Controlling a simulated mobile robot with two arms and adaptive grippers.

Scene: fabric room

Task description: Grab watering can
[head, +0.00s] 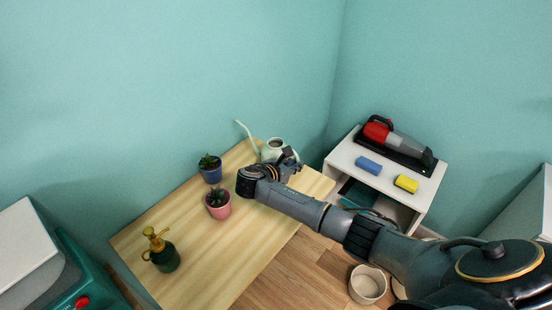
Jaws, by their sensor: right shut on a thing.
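The pale green watering can (272,149) stands at the far right end of the wooden table, its long thin spout pointing up and to the left. My right arm reaches in from the lower right over the table. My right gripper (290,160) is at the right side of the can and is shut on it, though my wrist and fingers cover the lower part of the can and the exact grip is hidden. I cannot tell whether the can touches the table. My left gripper is not in view.
On the wooden table (205,262) stand a blue pot (211,175), a pink pot (218,208) and a green spray bottle (165,256). A white side table (345,152) holds a red handheld vacuum (378,131), a blue sponge (368,165) and a yellow sponge (406,183). A white bucket (367,286) is on the floor.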

